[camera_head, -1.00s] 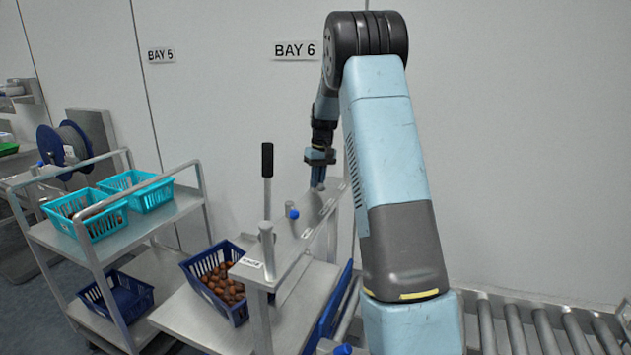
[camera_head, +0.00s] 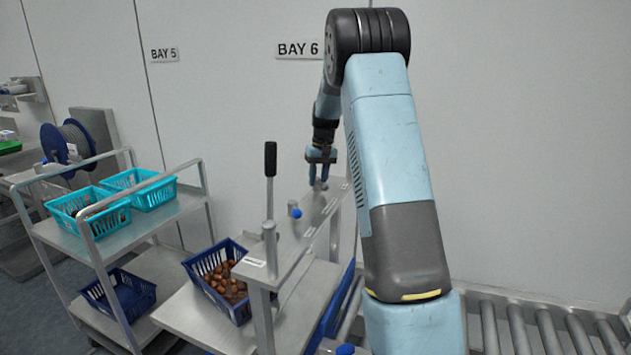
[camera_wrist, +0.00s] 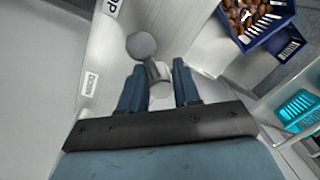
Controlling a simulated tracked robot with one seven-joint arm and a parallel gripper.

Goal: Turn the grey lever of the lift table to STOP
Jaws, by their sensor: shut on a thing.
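The lift table's steel control panel (camera_head: 313,217) runs along the wall side in the head view. My gripper (camera_head: 320,180) is at its far end, pointing down. In the wrist view my gripper (camera_wrist: 158,85) has its two blue fingers on either side of the grey lever (camera_wrist: 141,46), shut on it. The lever's round grey knob sticks out beyond the fingertips, toward the top of the picture. A DOWN label (camera_wrist: 90,82) lies left of the lever. A third label (camera_wrist: 112,6) is cut off at the top.
A blue-capped knob (camera_head: 296,213) and an upright black-handled lever (camera_head: 270,165) stand nearer on the panel. A dark blue crate of dates (camera_head: 232,308) sits below it. A trolley with turquoise baskets (camera_head: 150,190) stands left; a roller conveyor (camera_head: 520,325) is right. The wall is close behind.

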